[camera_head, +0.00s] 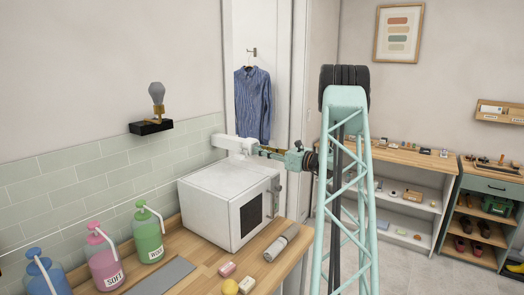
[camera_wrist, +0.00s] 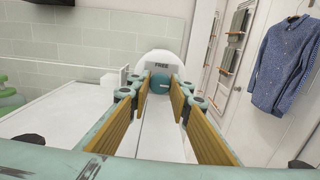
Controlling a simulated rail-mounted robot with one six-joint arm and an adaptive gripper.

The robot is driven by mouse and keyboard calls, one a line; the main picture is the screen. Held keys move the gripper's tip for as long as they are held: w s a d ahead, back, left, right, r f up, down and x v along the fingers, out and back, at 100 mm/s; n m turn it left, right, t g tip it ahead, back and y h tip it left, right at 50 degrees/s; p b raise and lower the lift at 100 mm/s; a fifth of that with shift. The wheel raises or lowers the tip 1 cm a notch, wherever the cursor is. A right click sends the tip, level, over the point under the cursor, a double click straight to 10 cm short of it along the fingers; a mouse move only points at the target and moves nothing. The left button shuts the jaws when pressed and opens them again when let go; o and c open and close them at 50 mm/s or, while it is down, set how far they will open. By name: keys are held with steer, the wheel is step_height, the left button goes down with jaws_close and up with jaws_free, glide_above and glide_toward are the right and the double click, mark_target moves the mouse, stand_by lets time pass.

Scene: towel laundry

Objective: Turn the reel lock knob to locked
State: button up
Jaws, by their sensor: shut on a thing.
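The reel is a white rounded housing (camera_wrist: 161,56) on the wall side, with the word FREE on its front. It also shows in the head view (camera_head: 232,143), above the back of a white box-shaped appliance. A round teal knob (camera_wrist: 159,84) sits on the reel below the word. My gripper (camera_wrist: 162,80) points straight at the reel, with its tan finger pads on either side of the knob, shut on it. In the head view my gripper (camera_head: 262,150) reaches the reel from the right. Any pointer on the knob is too small to read.
The white appliance (camera_head: 225,205) stands on the wooden counter below my gripper. Pink (camera_head: 104,262), green (camera_head: 148,236) and blue pump bottles stand at left. A grey cylinder (camera_head: 281,242) and small blocks lie in front. A striped shirt (camera_head: 252,103) hangs behind my arm.

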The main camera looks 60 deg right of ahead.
stand_by(0.3)
steer(key=o, duration=0.8)
steer(key=shift+o, duration=0.2)
steer(key=s, duration=1.2)
stand_by(0.4)
